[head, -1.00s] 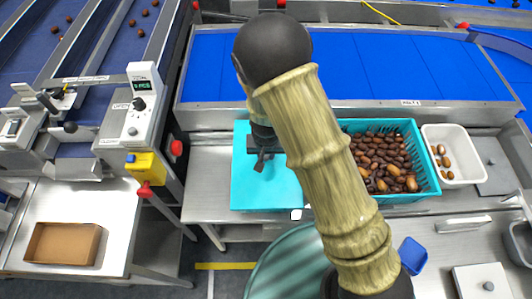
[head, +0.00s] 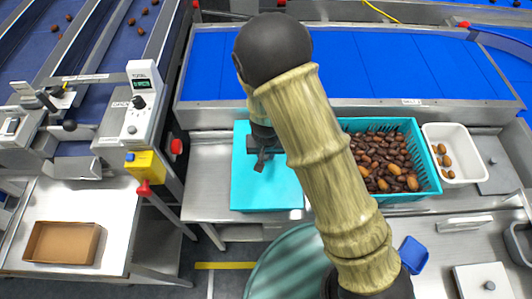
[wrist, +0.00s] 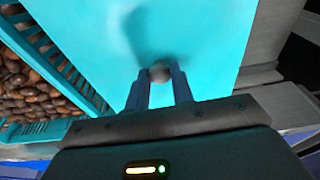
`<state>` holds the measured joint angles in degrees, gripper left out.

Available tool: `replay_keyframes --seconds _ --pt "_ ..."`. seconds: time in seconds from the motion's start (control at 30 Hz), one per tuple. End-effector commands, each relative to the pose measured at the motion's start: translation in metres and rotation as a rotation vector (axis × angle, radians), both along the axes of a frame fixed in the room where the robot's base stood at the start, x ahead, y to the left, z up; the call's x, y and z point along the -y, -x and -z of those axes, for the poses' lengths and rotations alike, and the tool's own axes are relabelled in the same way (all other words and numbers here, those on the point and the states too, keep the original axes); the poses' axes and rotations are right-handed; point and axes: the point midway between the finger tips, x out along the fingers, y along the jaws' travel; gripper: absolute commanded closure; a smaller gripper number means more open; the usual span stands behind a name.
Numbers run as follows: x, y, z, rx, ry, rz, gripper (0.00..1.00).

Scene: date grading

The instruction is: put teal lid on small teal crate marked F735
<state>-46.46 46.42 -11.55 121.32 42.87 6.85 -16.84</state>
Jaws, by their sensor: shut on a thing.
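The teal lid (head: 243,190) is a flat bright rectangle left of my arm in the head view. It fills much of the wrist view (wrist: 205,40). My gripper (wrist: 160,76) is shut on the lid's round grey knob (wrist: 160,70), with one finger on each side. In the head view the gripper (head: 262,165) is above the lid's middle, partly hidden by my arm. I cannot make out a small crate under the lid or read any F735 mark. How closely the lid sits on anything beneath it cannot be told.
A teal slatted crate (head: 428,160) full of dates stands close on the right, also at left in the wrist view (wrist: 62,60). A white tub (head: 460,176) with a few dates is beyond it. A blue conveyor (head: 300,65) runs behind. Bare steel bench (head: 207,180) lies left.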

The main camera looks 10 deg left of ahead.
Motion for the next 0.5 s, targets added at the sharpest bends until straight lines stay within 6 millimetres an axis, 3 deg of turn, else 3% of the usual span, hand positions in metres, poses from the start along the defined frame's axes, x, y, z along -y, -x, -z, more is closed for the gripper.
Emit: replay_keyframes --seconds 0.5 --pt "0.0000 -0.0001 0.0053 0.000 0.000 0.001 1.00"
